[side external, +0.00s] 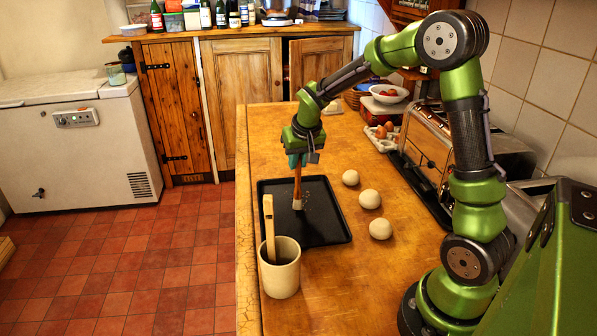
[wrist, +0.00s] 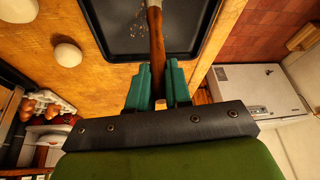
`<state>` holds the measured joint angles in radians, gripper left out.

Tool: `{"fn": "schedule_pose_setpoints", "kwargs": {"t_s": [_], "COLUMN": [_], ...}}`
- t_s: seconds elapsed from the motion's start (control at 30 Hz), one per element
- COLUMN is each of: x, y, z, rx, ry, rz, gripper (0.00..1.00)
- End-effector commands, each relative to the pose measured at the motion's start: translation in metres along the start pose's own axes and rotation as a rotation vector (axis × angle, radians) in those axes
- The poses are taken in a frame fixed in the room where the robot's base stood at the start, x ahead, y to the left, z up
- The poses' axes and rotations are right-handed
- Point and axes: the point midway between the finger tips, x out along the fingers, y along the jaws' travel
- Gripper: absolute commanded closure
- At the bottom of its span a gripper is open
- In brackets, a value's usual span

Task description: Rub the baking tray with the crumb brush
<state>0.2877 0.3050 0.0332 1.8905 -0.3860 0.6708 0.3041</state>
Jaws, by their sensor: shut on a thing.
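The baking tray (side external: 326,232) is black and lies flat on the wooden counter; it also shows at the top of the wrist view (wrist: 185,25). Pale crumbs lie on it around the brush. My gripper (side external: 297,160) is above the far part of the tray, pointing down, with its teal fingers shut on the wooden handle of the crumb brush (side external: 297,190). The brush is close to upright, its pale head at the tray surface; whether it presses on the tray I cannot tell.
A beige crock (side external: 282,277) with a wooden utensil (side external: 268,225) stands at the tray's near end. Three pale dough balls (side external: 370,199) sit right of the tray. A steel toaster (side external: 428,145), egg carton (side external: 384,137) and fruit bowl (side external: 387,94) line the wall. The counter's left edge is close to the tray.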

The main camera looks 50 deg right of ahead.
Motion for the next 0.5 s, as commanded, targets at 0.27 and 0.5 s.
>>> {"fn": "schedule_pose_setpoints", "kwargs": {"t_s": [0.27,0.5], "x": [-0.009,-0.004], "y": [-0.003,0.009], "z": [0.022,0.01], "rx": [0.0,0.002], "ry": [0.0,0.0], "rz": [0.001,0.0], "gripper": [1.0,1.0]}}
